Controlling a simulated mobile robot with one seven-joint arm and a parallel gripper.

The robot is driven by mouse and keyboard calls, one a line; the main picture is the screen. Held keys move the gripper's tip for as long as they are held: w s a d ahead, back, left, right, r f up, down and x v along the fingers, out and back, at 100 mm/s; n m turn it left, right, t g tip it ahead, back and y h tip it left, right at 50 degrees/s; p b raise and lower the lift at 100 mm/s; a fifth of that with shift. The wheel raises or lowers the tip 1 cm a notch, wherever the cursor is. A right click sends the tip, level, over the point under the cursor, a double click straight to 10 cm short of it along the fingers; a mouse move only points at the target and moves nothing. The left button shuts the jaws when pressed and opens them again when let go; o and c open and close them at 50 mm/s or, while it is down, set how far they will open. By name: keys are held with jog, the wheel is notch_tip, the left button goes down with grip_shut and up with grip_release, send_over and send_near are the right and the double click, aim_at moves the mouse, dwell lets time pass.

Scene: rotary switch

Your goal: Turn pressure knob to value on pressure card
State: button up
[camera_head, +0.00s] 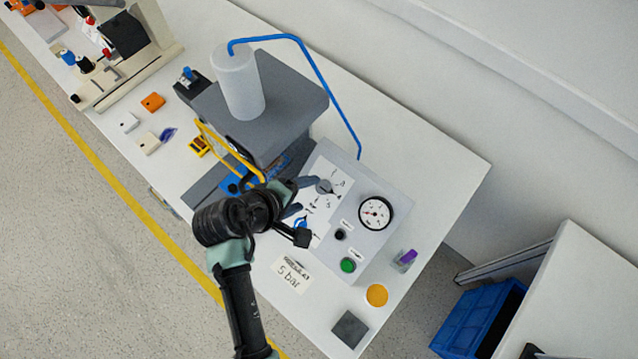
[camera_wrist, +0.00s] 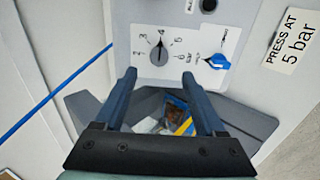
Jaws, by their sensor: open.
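The grey pressure knob (camera_wrist: 158,51) sits on the white dial plate of the control box, ringed by printed numbers. Its narrow end points roughly up in the wrist view; the exact value is hard to read. It also shows in the head view (camera_head: 323,186). The pressure card (camera_wrist: 291,41) reads "PRESS AT 5 bar"; in the head view the card (camera_head: 290,276) lies at the box's front. My gripper (camera_wrist: 161,73) is open and empty, its fingers apart, with the knob just beyond the gap between the tips. In the head view my gripper (camera_head: 302,195) is beside the knob.
A blue knob (camera_wrist: 216,61) is close beside the grey one. The box also bears a round gauge (camera_head: 376,213), a green button (camera_head: 348,265) and a black button (camera_head: 340,235). A grey press with a white cylinder (camera_head: 238,82) stands behind my gripper.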

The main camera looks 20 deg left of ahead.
aim_at(322, 188)
jog(key=x, duration=0.7)
jog(key=shift+w+d+f, duration=0.1)
jog(key=shift+w+f, duration=0.15)
jog(key=shift+w, duration=0.05)
jog(key=shift+c, duration=0.4)
grip_shut()
